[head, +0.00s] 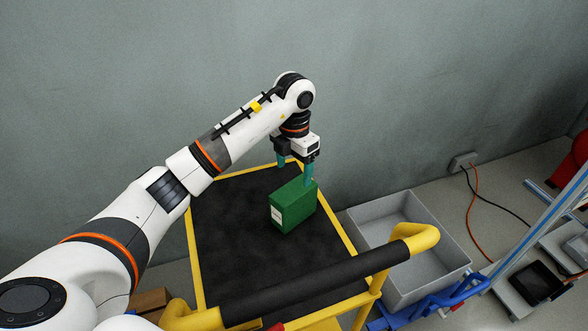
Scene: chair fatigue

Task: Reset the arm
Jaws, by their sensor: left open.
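My left arm reaches in from the left, bent at the elbow, with its wrist pointing down. My left gripper (295,172) is open, its two teal fingers apart. It is at the far end of the black cart platform (230,250). A green box (290,208) with a white label stands upright on the platform just below and in front of the gripper. The nearer finger overlaps the box's top edge in the picture; I cannot tell whether they touch. My right gripper is not in view.
The cart has a yellow frame and a black-padded handle (310,286) across the front. A grey bin (405,240) sits to its right, empty as far as I see. A grey wall (420,90) is behind. Cables (474,205) and blue-framed equipment are at the right.

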